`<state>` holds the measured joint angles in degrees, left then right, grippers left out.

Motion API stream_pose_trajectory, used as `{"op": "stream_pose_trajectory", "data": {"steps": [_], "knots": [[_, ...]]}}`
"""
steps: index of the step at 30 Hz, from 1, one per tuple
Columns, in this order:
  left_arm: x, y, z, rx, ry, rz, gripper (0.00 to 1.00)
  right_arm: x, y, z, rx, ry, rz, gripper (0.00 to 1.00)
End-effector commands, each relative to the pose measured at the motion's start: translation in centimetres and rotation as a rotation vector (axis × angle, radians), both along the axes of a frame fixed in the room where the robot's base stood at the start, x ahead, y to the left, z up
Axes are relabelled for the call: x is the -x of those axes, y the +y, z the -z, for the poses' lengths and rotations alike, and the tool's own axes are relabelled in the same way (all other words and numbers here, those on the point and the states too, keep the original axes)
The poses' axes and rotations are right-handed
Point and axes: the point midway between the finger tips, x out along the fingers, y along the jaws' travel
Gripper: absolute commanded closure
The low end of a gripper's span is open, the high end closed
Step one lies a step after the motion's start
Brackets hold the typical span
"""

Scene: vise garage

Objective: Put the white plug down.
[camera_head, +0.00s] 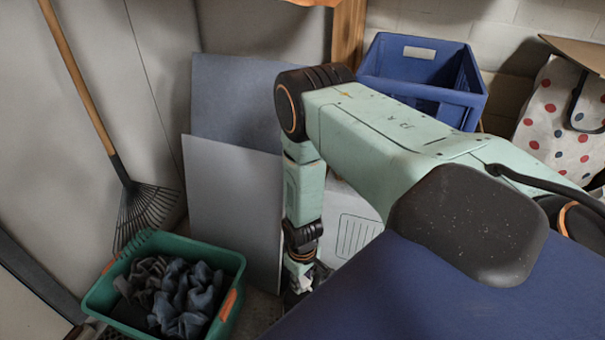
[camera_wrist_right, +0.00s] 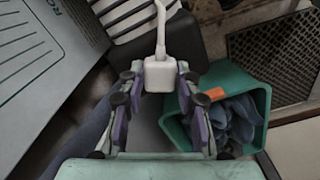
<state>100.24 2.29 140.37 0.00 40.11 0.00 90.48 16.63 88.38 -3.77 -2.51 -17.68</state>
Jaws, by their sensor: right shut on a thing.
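The white plug (camera_wrist_right: 160,74) shows in the right wrist view, with its white cord (camera_wrist_right: 161,25) running up and away from it. My right gripper (camera_wrist_right: 161,84) is shut on the plug, one finger on each side of it. The plug is too small to make out surely there. My left gripper is in neither view.
A green crate (camera_head: 232,262) with dark cloths (camera_head: 180,295) stands left of my right gripper. Grey panels (camera_head: 230,205) lean on the wall behind. A rake (camera_head: 145,208) stands at left, a blue crate (camera_head: 425,92) at the back. A dark striped object (camera_wrist_right: 185,40) lies beyond the plug.

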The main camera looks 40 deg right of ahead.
Motion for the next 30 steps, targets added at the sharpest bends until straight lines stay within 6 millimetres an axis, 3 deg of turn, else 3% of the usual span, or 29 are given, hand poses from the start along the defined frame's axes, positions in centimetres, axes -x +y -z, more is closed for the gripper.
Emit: {"op": "stream_pose_trajectory", "data": {"steps": [8,9,16,25,30], "knots": [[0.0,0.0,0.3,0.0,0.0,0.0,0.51,0.0,0.0,0.3,0.0,0.0,0.0,1.0],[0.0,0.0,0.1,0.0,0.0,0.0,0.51,0.0,0.0,0.1,0.0,0.0,0.0,0.64],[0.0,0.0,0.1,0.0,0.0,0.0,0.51,0.0,0.0,0.1,0.0,0.0,0.0,0.45],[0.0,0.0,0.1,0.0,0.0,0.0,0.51,0.0,0.0,0.1,0.0,0.0,0.0,0.45],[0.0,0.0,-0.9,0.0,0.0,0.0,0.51,0.0,0.0,-0.9,0.0,0.0,0.0,0.45]]}}
